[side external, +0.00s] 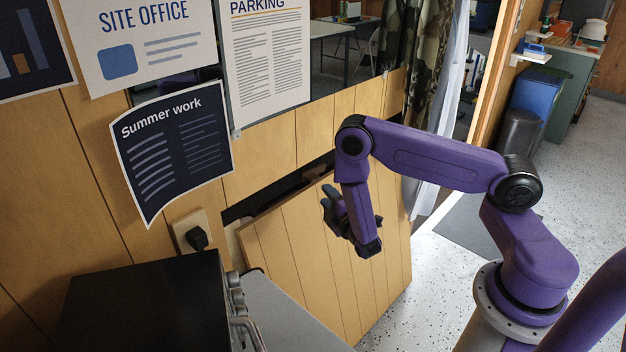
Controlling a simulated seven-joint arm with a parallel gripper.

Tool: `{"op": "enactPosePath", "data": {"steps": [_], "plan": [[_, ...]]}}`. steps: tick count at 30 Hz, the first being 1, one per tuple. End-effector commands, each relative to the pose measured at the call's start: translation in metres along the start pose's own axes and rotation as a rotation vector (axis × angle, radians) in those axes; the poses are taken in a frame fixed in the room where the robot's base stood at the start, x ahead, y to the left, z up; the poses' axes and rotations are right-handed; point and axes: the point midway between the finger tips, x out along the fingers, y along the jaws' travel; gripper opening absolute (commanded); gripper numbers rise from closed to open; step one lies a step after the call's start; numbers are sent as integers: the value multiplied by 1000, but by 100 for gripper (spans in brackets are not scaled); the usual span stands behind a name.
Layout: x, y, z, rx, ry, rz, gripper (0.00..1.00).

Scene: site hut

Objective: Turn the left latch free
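No latch can be made out in the side external view; the left latch may be hidden or too small to see. A wooden plank panel (290,255) stands tilted out from the wall, with a dark gap (280,187) along its top edge. My gripper (328,200) is in front of the panel's upper part, with its grey fingertips pointing up and left. My wrist covers part of the panel. Whether the fingertips touch anything, or are apart or together, is not clear.
A black box-shaped appliance (150,305) with knobs and a handle stands at lower left, beside a grey surface (290,315). A plug (197,238) sits in a wall socket. Posters, including a dark one (175,145), hang above. Speckled floor (430,285) is clear right of the panel.

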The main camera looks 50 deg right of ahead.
Motion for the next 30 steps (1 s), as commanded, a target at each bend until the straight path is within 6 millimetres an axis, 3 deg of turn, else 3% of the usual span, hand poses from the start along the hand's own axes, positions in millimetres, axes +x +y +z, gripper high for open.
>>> {"op": "enactPosePath", "data": {"steps": [9, 15, 21, 30], "plan": [[61, 1, 0, 2, -2, 5, 37], [89, 1, 0, 0, 0, 4, 37], [103, 0, 0, -1, 1, 2, 37], [105, 0, 0, -2, 1, 1, 37]]}}
